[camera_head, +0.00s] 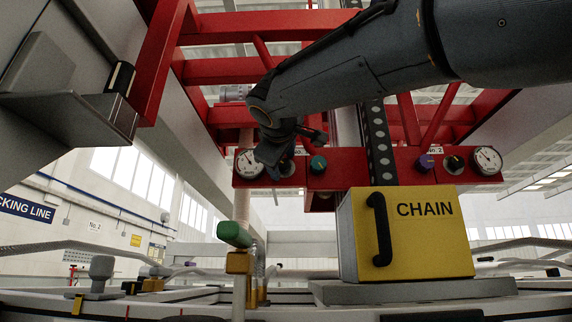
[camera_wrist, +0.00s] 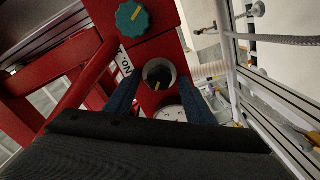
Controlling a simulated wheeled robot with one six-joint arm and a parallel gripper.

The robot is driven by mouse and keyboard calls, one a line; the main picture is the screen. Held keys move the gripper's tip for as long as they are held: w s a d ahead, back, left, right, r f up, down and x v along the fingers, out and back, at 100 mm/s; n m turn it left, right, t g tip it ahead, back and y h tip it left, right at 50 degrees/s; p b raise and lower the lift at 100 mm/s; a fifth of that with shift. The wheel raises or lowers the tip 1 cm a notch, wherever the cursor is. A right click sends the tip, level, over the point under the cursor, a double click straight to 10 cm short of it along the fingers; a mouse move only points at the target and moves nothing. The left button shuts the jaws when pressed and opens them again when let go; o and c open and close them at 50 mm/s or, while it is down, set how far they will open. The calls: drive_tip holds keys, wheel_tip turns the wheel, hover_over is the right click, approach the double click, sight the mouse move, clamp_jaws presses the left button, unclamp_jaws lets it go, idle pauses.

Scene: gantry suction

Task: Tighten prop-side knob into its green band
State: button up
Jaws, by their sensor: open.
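The red panel (camera_head: 345,172) on the gantry carries knobs and gauges. In the wrist view a dark knob with a yellow pointer (camera_wrist: 158,83) sits inside a round pale collar on the red panel. My gripper (camera_wrist: 159,80) is open, its two blue fingers apart on either side of this collar, with nothing held. In the head view my gripper (camera_head: 278,155) is in front of the left part of the panel and hides most of that knob. A teal knob (camera_head: 318,163) is just right of it; it also shows in the wrist view (camera_wrist: 132,18). I cannot make out a green band.
A white gauge (camera_head: 248,163) is left of my gripper. A purple knob (camera_head: 425,163), a black knob (camera_head: 455,164) and another gauge (camera_head: 487,160) are at the panel's right. A yellow CHAIN box (camera_head: 430,235) stands below. A green-capped lever (camera_head: 235,234) stands below my gripper.

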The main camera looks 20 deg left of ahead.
drive_tip(key=c, duration=1.1)
drive_tip(key=shift+o, duration=0.2)
drive_tip(key=shift+f+m+b, duration=0.1)
drive_tip(key=shift+m+b, duration=0.3)
drive_tip(key=shift+b, duration=0.1)
drive_tip(key=shift+m+b, duration=0.65)
drive_tip(key=shift+m, duration=0.05)
drive_tip(key=o, duration=1.1)
drive_tip(key=shift+c, duration=0.2)
drive_tip(key=shift+s, duration=0.15)
drive_tip(key=b+v, duration=0.1)
drive_tip(key=v, duration=0.6)
drive_tip(key=shift+s, duration=0.3)
